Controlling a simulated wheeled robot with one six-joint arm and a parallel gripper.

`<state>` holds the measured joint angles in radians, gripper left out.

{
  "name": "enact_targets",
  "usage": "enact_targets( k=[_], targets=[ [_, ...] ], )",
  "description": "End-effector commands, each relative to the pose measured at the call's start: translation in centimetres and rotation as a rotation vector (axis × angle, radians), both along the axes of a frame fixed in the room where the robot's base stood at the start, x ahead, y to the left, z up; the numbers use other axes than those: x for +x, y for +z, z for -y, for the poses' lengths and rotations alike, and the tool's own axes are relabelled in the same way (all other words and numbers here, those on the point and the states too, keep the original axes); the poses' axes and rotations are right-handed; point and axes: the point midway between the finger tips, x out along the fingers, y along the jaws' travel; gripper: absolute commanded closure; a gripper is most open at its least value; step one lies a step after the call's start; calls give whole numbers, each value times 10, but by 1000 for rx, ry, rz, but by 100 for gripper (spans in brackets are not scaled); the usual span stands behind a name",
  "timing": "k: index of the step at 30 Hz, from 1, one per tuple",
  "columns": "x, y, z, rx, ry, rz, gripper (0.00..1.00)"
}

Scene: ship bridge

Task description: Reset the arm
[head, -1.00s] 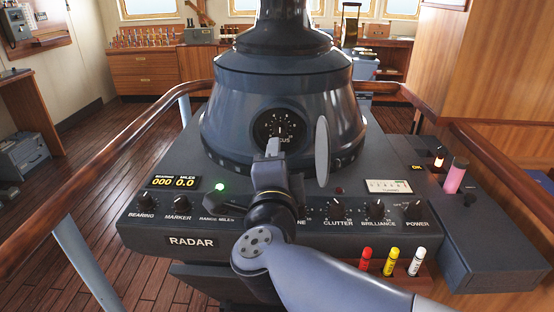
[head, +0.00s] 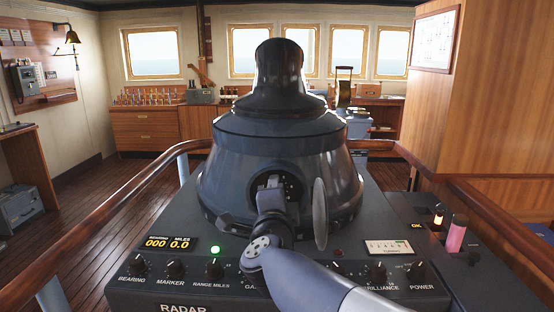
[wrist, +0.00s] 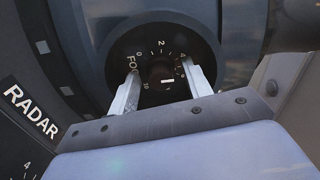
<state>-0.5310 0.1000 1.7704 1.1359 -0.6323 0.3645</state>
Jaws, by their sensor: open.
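My gripper (head: 270,184) is in front of the round black FOCUS dial (head: 291,186) on the radar housing. In the wrist view, my gripper (wrist: 160,82) is open, with one pale finger on each side of the dark knob (wrist: 162,72) at the dial's middle. The fingers look apart from the knob, but I cannot tell whether either one touches it. The dial's white numbers show around them, and a white mark shows below the knob. In the head view, my gripper hides the left part of the dial.
The radar console (head: 225,284) carries a row of knobs along its front. A thin grey disc (head: 320,213) stands upright just right of my gripper. A pink cylinder (head: 456,233) stands at the right. Wooden rails (head: 112,228) run around the console.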

Motion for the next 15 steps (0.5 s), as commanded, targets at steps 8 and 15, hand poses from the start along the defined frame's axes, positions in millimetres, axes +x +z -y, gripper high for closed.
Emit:
enact_targets(
  k=[8,15],
  targets=[
    [-1,0,0,-25,1,-1,53],
    [-6,0,-1,-6,2,0,53]
  ],
)
